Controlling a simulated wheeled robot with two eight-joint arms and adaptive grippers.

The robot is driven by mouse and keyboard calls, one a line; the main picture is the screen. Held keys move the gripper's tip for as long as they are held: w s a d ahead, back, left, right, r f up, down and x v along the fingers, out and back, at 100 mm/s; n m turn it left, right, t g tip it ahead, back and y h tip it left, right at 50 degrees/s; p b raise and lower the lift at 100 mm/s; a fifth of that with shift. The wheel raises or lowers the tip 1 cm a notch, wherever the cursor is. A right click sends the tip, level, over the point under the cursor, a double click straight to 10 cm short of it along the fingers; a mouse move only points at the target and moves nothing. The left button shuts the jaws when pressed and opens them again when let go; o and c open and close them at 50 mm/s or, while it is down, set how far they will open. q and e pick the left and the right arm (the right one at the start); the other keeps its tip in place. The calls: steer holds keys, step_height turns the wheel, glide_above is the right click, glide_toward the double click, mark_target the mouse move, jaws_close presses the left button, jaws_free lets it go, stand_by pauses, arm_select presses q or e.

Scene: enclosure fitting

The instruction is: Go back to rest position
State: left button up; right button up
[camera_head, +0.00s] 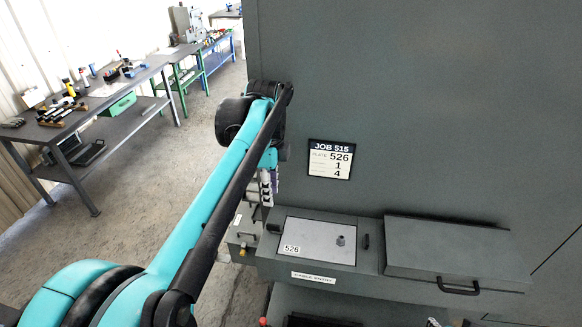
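My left arm reaches in from the lower left, and its gripper (267,189) hangs down in front of the grey enclosure (430,110). It is small and partly hidden by the arm, so I cannot tell whether its fingers are open or shut or hold anything. Just below and right of it, a light grey plate labelled 526 (312,238) with a small knob lies on the ledge. A CABLE ENTRY label (313,277) is on the ledge's front.
A JOB 515 sign (331,159) is on the enclosure wall. A grey box with a black handle (458,287) projects at the right. A workbench (130,85) with tools and a green case (117,105) stands at the left. Open floor lies between bench and enclosure.

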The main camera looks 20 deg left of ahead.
arm_select(q)
steer(key=s+d+f+n+t+b, duration=0.1)
steer(key=s+d+f+n+t, duration=0.6)
steer(key=s+d+f+n, duration=0.65)
steer(key=w+a+f+n+b, duration=0.1)
steer(key=f+b, duration=1)
steer(key=w+a+f+n+b, duration=0.1)
steer(key=a+f+b, duration=0.1)
steer(key=f+b, duration=1)
steer(key=shift+b, duration=0.3)
steer(key=shift+r, duration=0.1)
